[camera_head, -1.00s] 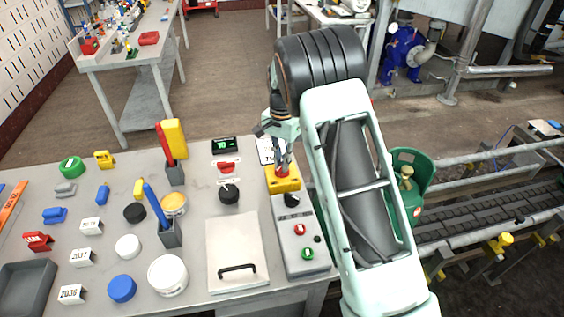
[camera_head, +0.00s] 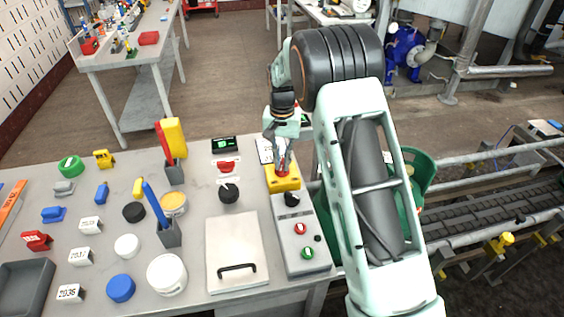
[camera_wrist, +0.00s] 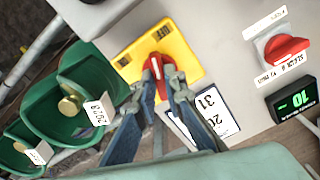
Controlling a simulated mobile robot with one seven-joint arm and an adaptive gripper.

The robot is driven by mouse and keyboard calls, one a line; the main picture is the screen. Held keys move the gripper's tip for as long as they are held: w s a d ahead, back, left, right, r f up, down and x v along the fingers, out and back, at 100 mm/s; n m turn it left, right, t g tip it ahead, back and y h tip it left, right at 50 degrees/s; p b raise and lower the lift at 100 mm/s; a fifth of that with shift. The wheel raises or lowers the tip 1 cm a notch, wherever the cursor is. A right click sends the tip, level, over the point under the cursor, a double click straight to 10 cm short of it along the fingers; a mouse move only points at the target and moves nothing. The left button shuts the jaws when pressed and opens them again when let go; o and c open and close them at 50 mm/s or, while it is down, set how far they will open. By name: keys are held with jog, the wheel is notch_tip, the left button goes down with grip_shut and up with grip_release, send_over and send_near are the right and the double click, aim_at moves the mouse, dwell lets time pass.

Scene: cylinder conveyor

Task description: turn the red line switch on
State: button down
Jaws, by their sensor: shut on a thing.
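The red line switch is a red handle (camera_wrist: 157,75) on a yellow box (camera_wrist: 188,55). In the head view the yellow box (camera_head: 286,184) stands at the right part of the table, behind a grey control box. My gripper (camera_wrist: 162,82) is shut on the red handle, one finger on each side of it. In the head view my gripper (camera_head: 281,168) comes down from above onto the box and hides most of the handle. The box top carries dark lettering, one part of which reads OFF in the wrist view. The handle's exact setting is hard to tell.
The grey control box (camera_head: 296,250) has a black knob, a red button and a green button. Another red knob (camera_head: 227,167) and a display (camera_head: 224,145) sit to the left. Green bins (camera_wrist: 98,72) and the conveyor (camera_head: 500,215) lie beyond the table's right edge.

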aim_at(282, 164)
jog(key=n, duration=1.3)
jog(key=shift+w, duration=0.1)
dwell(0.6)
jog(key=c, duration=2)
grip_release()
notch_tip(282, 164, up, 12)
jog(key=shift+r, duration=0.1)
